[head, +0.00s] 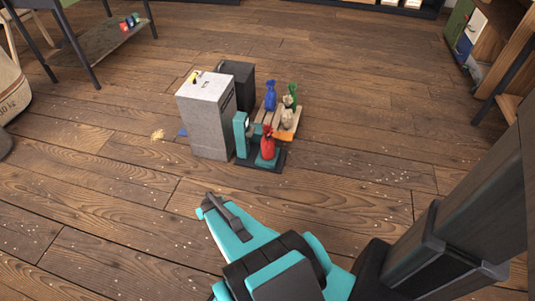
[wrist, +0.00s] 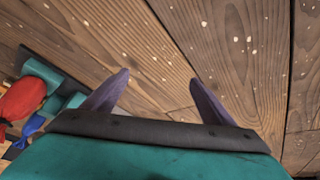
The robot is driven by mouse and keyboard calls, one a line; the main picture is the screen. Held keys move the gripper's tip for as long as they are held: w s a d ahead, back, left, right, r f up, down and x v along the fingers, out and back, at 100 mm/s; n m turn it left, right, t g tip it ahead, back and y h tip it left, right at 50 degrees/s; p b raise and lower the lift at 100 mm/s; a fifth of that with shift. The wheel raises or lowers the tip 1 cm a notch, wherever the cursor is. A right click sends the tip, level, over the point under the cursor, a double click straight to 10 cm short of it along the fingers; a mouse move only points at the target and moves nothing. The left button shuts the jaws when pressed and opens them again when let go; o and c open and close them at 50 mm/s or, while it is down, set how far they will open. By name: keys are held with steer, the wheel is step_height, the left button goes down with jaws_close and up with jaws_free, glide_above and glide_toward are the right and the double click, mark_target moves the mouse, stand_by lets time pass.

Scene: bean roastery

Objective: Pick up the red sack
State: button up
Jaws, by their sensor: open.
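The red sack (head: 267,143) stands upright, its neck tied, on the dark base of a teal scale-like stand (head: 241,135). In the wrist view the red sack (wrist: 22,97) is at the left edge, partly cut off, beside teal parts. My gripper (wrist: 158,82) is open, with its two dark fingers apart and only floor planks between them. It is empty and off to the side of the sack, not touching it. In the head view my teal arm reaches in from the lower right, and its end is nearer to me than the sack.
A speckled grey box (head: 207,118) stands left of the stand, with a dark box (head: 238,82) behind it. A wooden pallet (head: 298,118) behind the sack holds a blue sack (head: 270,96), a green sack (head: 290,95) and a beige sack (head: 287,119). The floor in front is clear.

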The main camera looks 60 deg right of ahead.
steer(key=w+d+f+m+t+h+b, duration=0.1)
steer(key=w+d+f+t+h+b, duration=0.2)
steer(key=d, duration=0.9)
steer(key=m+t+h+b, duration=0.4)
steer(key=h+b, duration=0.4)
steer(key=b, duration=0.6)
glide_toward(269, 150)
steer(key=d, duration=0.1)
steer(key=shift+w, duration=0.2)
steer(key=shift+w+d, duration=0.1)
steer(key=b+x, duration=0.1)
steer(key=x, duration=0.6)
steer(key=shift+b, duration=0.3)
steer(key=shift+w+d, duration=0.45)
steer(key=shift+w, duration=0.1)
